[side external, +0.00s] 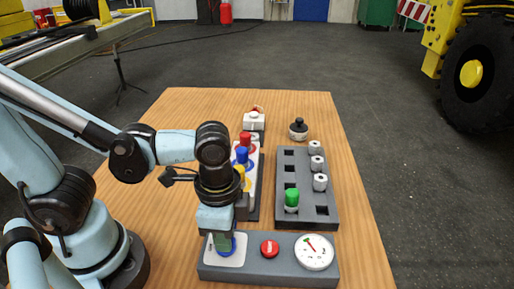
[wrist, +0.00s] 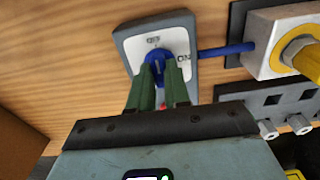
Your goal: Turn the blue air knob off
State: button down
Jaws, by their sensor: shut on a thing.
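The blue air knob (wrist: 158,54) shows in the wrist view, on a white plate (wrist: 135,52) with an OFF label and an ON label at its right. My gripper (wrist: 159,70) has its two green fingers closed around the knob, hiding its near part. In the side view my gripper (side external: 224,237) points down at the near left of the grey control panel (side external: 285,279). A bit of the blue knob (side external: 226,246) shows beneath it. Which label the knob points to is not clear.
Right of the knob are a red button (side external: 269,248) and a round gauge (side external: 314,252). Behind stand a board with red, blue and yellow knobs (side external: 242,155) and a grey holed block (side external: 291,167) with a green peg (side external: 291,198). The table's right side is clear.

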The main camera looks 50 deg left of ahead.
dwell(0.6)
jog(key=c, duration=1.1)
grip_release()
jog(key=shift+r, duration=0.15)
jog(key=shift+r, duration=5.9)
jog(key=w+a+f+n+t, duration=0.1)
jog(key=w+a+n+t, duration=0.1)
jog(key=w+a+n, duration=0.1)
jog(key=w+a+f+n+t, duration=0.1)
jog(key=w+a+n+t, duration=0.1)
jog(key=a, duration=0.3)
jog(key=w+a+f+n+t, duration=0.2)
jog(key=w+a+n+t, duration=0.1)
jog(key=w+a+n, duration=0.1)
jog(key=shift+w, duration=0.1)
